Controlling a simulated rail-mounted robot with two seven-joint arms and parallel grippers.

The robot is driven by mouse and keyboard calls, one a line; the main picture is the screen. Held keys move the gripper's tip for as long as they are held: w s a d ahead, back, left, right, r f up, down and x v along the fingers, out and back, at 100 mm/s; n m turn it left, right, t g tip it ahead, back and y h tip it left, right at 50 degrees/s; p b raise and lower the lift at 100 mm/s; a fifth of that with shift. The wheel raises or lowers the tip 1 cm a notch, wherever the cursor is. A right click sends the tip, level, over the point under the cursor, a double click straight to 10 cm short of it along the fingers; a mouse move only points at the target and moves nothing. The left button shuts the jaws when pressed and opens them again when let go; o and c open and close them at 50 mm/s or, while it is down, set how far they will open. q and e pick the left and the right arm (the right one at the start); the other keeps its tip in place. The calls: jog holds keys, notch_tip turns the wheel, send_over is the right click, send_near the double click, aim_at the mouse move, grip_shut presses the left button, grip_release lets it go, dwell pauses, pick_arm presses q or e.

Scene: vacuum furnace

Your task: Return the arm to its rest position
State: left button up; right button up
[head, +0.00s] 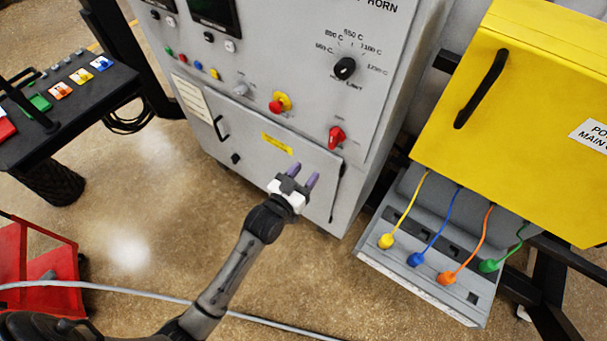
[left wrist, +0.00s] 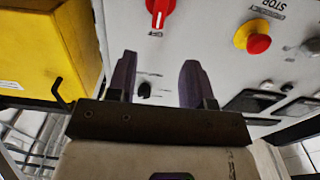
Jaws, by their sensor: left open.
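My left arm (head: 228,275) reaches up from the bottom of the head view. Its gripper (head: 304,174) is open and empty, with two purple fingers apart in front of the lower panel of the grey furnace cabinet (head: 375,120). In the left wrist view the open fingers (left wrist: 157,82) point at the cabinet face, with nothing between them. A red rotary switch (head: 336,137) is above and right of the gripper in the head view; it also shows in the left wrist view (left wrist: 160,12). My right gripper is not in view.
A yellow power box (head: 520,120) with a black handle stands at right, above a grey panel with coloured plugs (head: 415,259). A black cart (head: 70,110) stands at left and a red object (head: 45,270) below it. A grey cable (head: 120,290) crosses the open floor.

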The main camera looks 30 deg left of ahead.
pick_arm(q)
jog(key=shift+f, duration=0.1)
dwell(0.6)
notch_tip(320, 180, down, 5)
jog(key=s+g, duration=0.2)
jog(key=g, duration=0.3)
jog(key=s+f+g, duration=0.1)
jog(key=s+g, duration=0.2)
jog(key=s, duration=0.7)
jog(key=s+a+f+m+g+y, duration=0.1)
jog(key=s+g, duration=0.2)
jog(key=s, duration=0.6)
jog(key=s+f+g, duration=0.2)
jog(key=s+g, duration=0.2)
jog(key=s, duration=0.6)
notch_tip(320, 180, up, 15)
jog(key=p, duration=1.4)
jog(key=shift+w+t+p, duration=0.3)
jog(key=shift+w+p, duration=0.1)
